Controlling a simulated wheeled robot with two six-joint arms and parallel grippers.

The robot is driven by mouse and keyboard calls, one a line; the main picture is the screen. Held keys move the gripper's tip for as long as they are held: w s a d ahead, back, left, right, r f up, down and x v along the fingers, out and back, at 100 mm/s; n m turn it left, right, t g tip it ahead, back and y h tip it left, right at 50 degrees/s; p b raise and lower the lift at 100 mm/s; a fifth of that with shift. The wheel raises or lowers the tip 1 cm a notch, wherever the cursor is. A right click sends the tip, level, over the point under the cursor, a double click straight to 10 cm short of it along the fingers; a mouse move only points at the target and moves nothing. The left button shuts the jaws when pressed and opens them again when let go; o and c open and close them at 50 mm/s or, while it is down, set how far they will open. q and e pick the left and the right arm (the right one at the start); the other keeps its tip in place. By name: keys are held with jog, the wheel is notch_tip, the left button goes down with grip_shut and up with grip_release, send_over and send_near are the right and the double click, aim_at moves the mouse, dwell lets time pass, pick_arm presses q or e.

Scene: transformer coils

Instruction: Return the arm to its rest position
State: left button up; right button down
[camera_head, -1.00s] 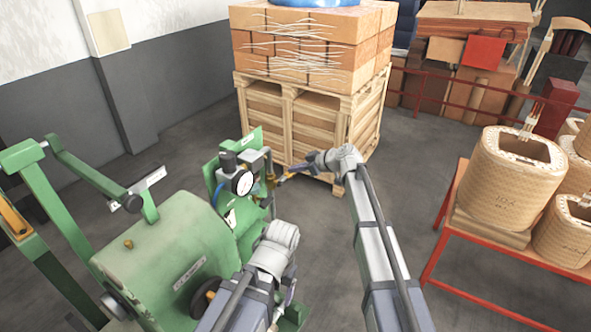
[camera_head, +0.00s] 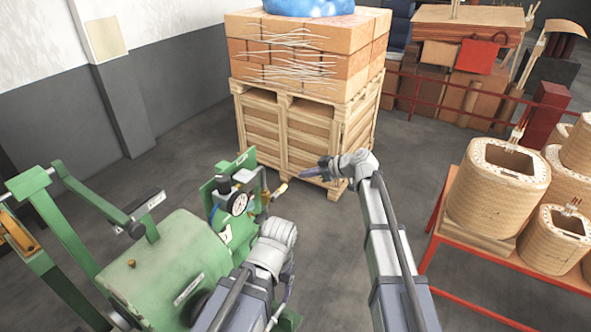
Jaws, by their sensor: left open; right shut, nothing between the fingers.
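My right gripper (camera_head: 308,173) is shut and empty, pointing left in front of the wooden pallet crate. It is apart from the machine, a short gap to the right of an orange-tipped handle (camera_head: 279,191). My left gripper (camera_head: 264,230) is open at the lower middle, close to the right side of the green machine; its fingers are mostly hidden behind its wrist. The green machine (camera_head: 165,255) fills the lower left and carries a white dial gauge (camera_head: 238,204).
A wooden crate (camera_head: 290,130) loaded with cardboard boxes (camera_head: 300,60) stands behind my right gripper. A red-framed table (camera_head: 490,252) with several wound coils (camera_head: 497,187) is at the right. Grey floor (camera_head: 415,160) lies clear between crate and table.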

jog(key=s+a+f+m+g+h+b, duration=0.15)
jog(key=s+f+b, duration=0.25)
jog(key=s+f, duration=0.45)
jog(key=s+a+f+m+g+h+b, duration=0.15)
jog(key=s+f+g+h+b, duration=0.35)
jog(key=s, duration=0.7)
jog(key=s+d+f+m+h+b, duration=0.2)
jog(key=s+d+f+m, duration=0.1)
jog(key=s, duration=0.4)
jog(key=s+d+f+m+h+b, duration=0.2)
jog(key=s+f, duration=0.3)
jog(key=s, duration=0.3)
jog(key=shift+d+f+m, duration=0.4)
jog(key=shift+d, duration=0.2)
